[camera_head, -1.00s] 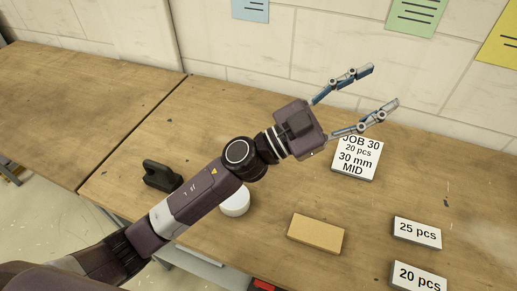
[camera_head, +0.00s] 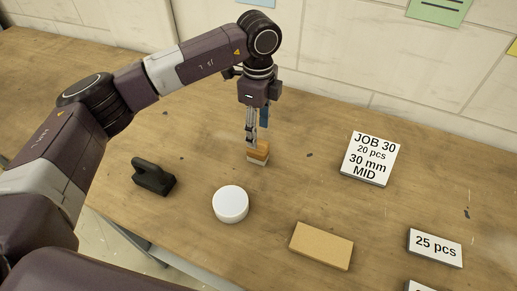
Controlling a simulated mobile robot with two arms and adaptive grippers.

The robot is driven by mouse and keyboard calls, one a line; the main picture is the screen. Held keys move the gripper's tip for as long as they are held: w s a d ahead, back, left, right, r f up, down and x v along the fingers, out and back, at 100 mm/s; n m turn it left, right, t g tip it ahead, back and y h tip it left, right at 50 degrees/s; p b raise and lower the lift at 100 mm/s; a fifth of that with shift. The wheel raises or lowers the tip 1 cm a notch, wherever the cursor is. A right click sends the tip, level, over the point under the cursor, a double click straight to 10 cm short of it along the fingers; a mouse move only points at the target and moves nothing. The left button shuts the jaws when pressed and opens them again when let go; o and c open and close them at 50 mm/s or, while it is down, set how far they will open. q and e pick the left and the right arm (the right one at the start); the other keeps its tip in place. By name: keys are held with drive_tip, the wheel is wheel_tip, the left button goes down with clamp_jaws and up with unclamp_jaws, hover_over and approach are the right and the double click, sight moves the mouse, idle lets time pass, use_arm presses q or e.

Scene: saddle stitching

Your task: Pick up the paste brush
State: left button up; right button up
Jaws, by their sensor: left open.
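The paste brush (camera_head: 258,155) is a small piece with a wooden upper part and a pale lower edge, on the wooden table near its middle. My left gripper (camera_head: 255,142) points straight down at the brush. It is open, with its fingers at the brush's upper part, one nearer the camera and one behind. I cannot tell whether the fingers touch it. My right gripper is not in view.
A round white pot or lid (camera_head: 230,204) lies in front of the brush. A black tool (camera_head: 153,177) stands to the left. A tan block (camera_head: 321,246), a job card (camera_head: 370,158) and a "25 pcs" card (camera_head: 435,247) lie to the right.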

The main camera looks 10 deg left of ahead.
sight(258, 147)
use_arm(q)
wheel_tip(258, 147, down, 6)
drive_tip(key=p, duration=0.2)
drive_tip(key=shift+s+f+p, duration=0.15)
drive_tip(key=shift+f+p, duration=0.1)
drive_tip(key=shift+p, duration=0.15)
drive_tip(key=shift+f, duration=0.35)
drive_tip(key=shift+c, duration=0.3)
drive_tip(key=c, duration=1.3)
